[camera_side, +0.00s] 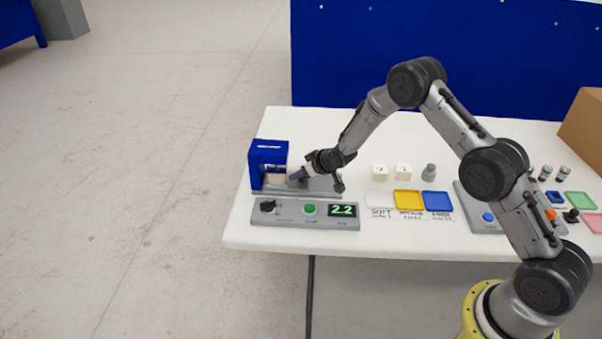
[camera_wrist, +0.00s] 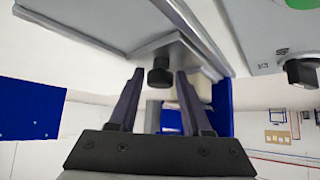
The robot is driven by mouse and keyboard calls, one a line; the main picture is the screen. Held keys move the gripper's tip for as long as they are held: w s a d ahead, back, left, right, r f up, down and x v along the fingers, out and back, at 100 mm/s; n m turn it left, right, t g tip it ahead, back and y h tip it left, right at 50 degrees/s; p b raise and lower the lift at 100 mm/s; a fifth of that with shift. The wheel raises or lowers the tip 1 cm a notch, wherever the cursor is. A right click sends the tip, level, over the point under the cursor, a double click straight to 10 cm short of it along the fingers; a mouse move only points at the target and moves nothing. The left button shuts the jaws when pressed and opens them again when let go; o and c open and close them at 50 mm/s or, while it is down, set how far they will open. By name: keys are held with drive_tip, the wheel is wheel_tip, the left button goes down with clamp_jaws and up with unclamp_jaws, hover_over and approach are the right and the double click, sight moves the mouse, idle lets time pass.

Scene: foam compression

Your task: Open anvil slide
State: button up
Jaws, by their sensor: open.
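The blue press frame (camera_side: 256,168) stands at the left of the table on a grey base (camera_side: 318,187), with a pale block (camera_side: 277,179) inside its opening. In the wrist view a dark round knob (camera_wrist: 159,72) on a grey metal bracket (camera_wrist: 172,50) lies between the tips of my two fingers. My gripper (camera_wrist: 160,82) is open, with a finger to each side of the knob and no clear grip on it. In the side view my gripper (camera_side: 296,177) is low, just right of the press opening, and its arm hides part of the base.
A control panel (camera_side: 285,220) with a dark knob, a green button and a display reading 2.2 lies in front of the press. Two pale cubes (camera_side: 391,170), a grey weight (camera_side: 429,172) and white, yellow (camera_side: 409,200) and blue trays (camera_side: 437,201) lie to the right.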

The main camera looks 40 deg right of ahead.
clamp_jaws()
drive_tip(key=shift+r, duration=0.1)
idle(1.3)
